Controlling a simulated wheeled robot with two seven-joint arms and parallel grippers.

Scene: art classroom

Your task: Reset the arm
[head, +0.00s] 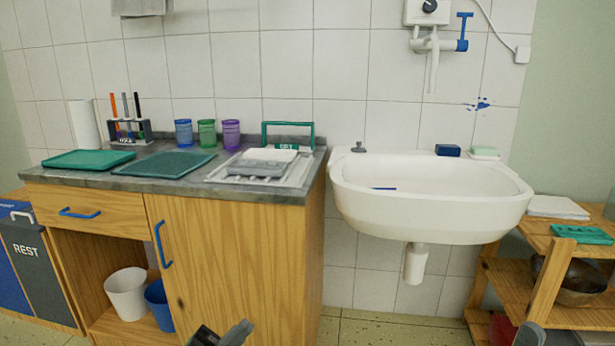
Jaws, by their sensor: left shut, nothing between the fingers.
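My left gripper (238,331) shows at the bottom edge, left of centre, in front of the wooden cabinet (232,260). Only its dark and grey end is in view; the rest is cut off by the frame. It is shut and holds nothing. It is below the counter and apart from the things on it.
The grey counter (130,184) bears green trays, cups and a drying rack (215,178). A white sink (430,213) hangs at the right, beside a wooden shelf (505,274). White (126,293) and blue (160,305) bins stand inside the cabinet. Floor shows below the sink.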

